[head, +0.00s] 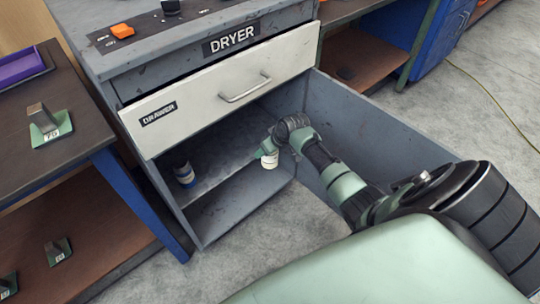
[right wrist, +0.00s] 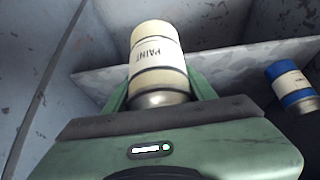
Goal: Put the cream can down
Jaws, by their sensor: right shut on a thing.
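The cream can (right wrist: 157,62) has a white label reading PAINT and sits between the fingers of my right gripper (right wrist: 158,95), which is shut on it. In the head view the cream can (head: 270,160) shows at the end of my right arm, inside the open cabinet under the drawer. My right gripper (head: 268,153) is small there and partly hidden by its own wrist. The can is by the shelf (head: 215,172); I cannot tell whether it touches it. My left gripper is not in view.
A blue and white can (head: 184,174) stands at the left of the shelf; it also shows in the right wrist view (right wrist: 292,87). The white drawer front (head: 215,95) is above. The open cabinet door (head: 375,135) is right of my arm. Mid-shelf is clear.

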